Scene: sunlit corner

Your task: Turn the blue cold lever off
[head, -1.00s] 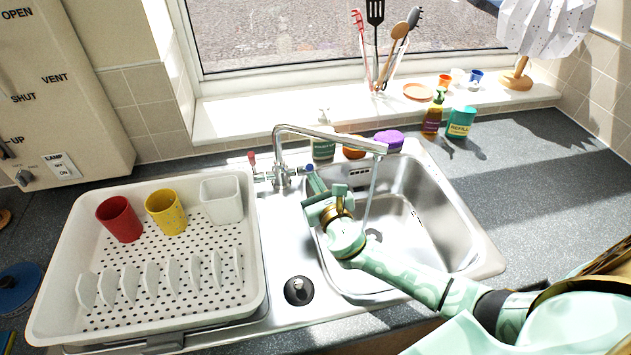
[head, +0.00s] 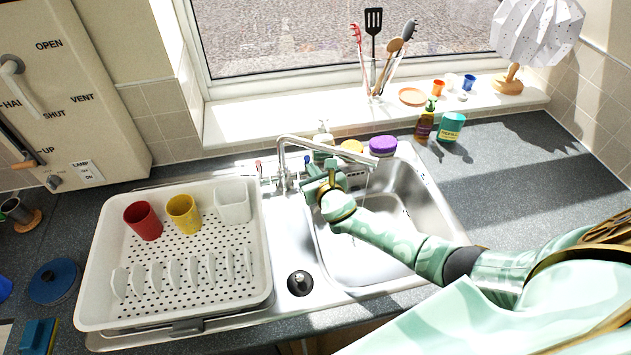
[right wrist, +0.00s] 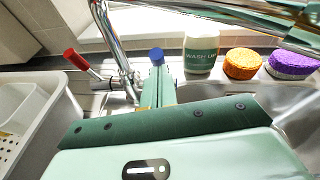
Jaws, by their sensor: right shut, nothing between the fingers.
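The chrome tap (head: 284,165) stands behind the sink, its spout reaching right over the basin. A thin stream of water shows below the spout end. The blue cold lever (right wrist: 157,56) sits right of the tap's column, and its blue tip also shows in the head view (head: 307,159). The red lever (right wrist: 76,60) points left. My right gripper (right wrist: 157,88) is shut and empty, its fingertips close to the blue tip; I cannot tell whether they touch. In the head view my right gripper (head: 312,172) is beside the tap. My left gripper is out of view.
A soap bottle (right wrist: 201,50), an orange scrubber (right wrist: 242,64) and a purple scrubber (right wrist: 290,65) stand behind the basin. The white dish rack (head: 98,275) with cups is left of the tap. The sink basin (head: 350,265) below my arm is empty.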

